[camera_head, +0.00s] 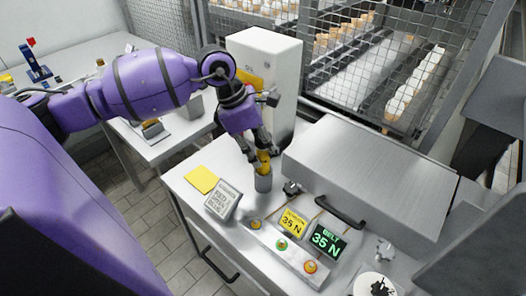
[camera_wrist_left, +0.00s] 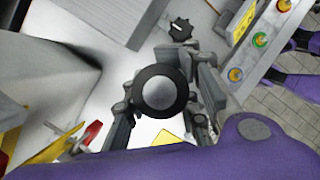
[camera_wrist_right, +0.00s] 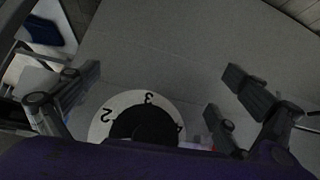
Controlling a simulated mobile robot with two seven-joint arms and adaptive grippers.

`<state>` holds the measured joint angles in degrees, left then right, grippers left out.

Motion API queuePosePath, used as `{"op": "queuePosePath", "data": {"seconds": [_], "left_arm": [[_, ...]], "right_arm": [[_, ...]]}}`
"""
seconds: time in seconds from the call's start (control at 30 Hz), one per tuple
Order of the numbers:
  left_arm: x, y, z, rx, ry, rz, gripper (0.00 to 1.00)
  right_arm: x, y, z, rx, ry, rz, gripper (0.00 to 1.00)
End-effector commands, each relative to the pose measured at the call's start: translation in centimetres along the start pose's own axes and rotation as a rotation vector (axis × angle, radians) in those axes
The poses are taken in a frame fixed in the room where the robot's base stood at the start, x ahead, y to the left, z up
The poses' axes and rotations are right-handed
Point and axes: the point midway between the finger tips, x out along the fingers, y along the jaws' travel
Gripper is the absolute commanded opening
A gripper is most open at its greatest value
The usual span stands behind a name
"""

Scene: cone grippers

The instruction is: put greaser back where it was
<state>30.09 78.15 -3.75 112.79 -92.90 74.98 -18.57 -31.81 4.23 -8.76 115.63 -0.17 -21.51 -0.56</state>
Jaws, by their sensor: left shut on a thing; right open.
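In the left wrist view, a round black-rimmed grey end (camera_wrist_left: 160,90) shows between the fingers of my left gripper (camera_wrist_left: 160,108), hiding what is below. My right gripper (camera_wrist_right: 157,95) is open and empty in the right wrist view, with a numbered white dial (camera_wrist_right: 103,122) below it.
A yellow pad (camera_head: 202,179) and a grey sign block (camera_head: 222,201) lie left of the cup. A button panel (camera_head: 282,257) and the yellow (camera_head: 292,223) and green (camera_head: 327,241) force displays stand in front. A steel cover (camera_head: 375,165) with a black handle fills the right.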

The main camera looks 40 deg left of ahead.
Motion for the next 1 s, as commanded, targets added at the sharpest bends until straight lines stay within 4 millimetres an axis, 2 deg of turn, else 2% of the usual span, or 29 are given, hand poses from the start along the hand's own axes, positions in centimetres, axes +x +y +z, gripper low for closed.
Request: {"op": "queuePosePath", "data": {"seconds": [0.1, 0.47, 0.5, 0.63, 0.67, 1.0], "left_arm": [[0.95, 0.06, -0.34, -0.001, -0.002, 0.001, 0.0], [1.42, 0.1, -0.56, 0.0, 0.0, 0.001, 0.0], [1.4, 0.07, -0.58, 0.0, 0.0, 0.001, 0.29], [1.34, 0.07, -0.55, 0.0, 0.0, 0.001, 0.46], [1.34, 0.07, -0.55, 0.0, 0.0, 0.001, 0.49], [1.02, 0.07, -0.4, 0.0, -0.001, 0.002, 0.49]], "right_arm": [[-0.04, 0.01, -0.13, 0.0, 0.002, 0.0, 1.0], [0.14, 0.01, 0.33, 0.0, -0.004, 0.0, 1.0], [0.12, 0.02, 0.26, -0.001, -0.003, 0.0, 1.0], [0.11, 0.03, 0.21, -0.001, -0.003, 0.0, 1.0], [0.11, 0.03, 0.21, -0.001, -0.003, 0.0, 1.0], [0.03, 0.06, -0.17, -0.001, 0.002, 0.001, 1.0]]}}
